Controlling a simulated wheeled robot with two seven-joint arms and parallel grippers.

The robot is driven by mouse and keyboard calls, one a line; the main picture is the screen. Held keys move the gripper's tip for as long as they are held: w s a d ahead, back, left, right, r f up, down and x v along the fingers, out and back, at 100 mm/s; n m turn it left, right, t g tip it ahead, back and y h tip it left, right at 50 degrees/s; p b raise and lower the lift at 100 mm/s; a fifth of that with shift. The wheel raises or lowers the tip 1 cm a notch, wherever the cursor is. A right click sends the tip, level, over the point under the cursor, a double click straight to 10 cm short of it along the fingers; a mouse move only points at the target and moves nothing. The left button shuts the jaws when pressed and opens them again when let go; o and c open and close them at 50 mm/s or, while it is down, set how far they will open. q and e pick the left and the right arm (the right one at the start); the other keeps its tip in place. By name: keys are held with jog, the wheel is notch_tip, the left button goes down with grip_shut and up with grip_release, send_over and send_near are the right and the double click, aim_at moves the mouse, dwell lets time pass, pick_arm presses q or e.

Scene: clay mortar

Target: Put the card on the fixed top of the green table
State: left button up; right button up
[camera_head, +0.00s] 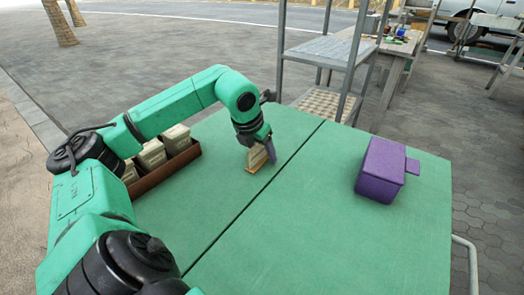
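The green table (330,225) fills the lower middle, with a dark seam running across its top. My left gripper (262,152) points down at the table's far part, left of the seam. A small tan piece (255,160) stands upright and slightly tilted at its fingertips, its lower edge at or just above the tabletop. A thin purple piece (271,150) shows beside it on the right. I cannot tell which of these is the card or a finger, nor whether the fingers are closed. My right gripper is not in view.
A brown tray (172,172) with several pale blocks stands at the table's left edge, partly behind my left arm. A purple box (381,172) with a side tab sits on the right part. A grey metal shelf (330,50) stands behind. The front middle of the table is clear.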

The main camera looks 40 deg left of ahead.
pick_arm(q)
jog(key=shift+r, duration=0.2)
jog(key=p+v, duration=0.1)
jog(key=v, duration=1)
jog(key=shift+s+r+p, duration=0.1)
jog(key=shift+r+p, duration=0.1)
jog(key=shift+p, duration=0.2)
jog(key=shift+s+r, duration=0.15)
jog(key=shift+r, duration=0.1)
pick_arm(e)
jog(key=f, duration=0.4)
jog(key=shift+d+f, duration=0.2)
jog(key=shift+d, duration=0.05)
pick_arm(q)
jog(key=shift+f, duration=0.1)
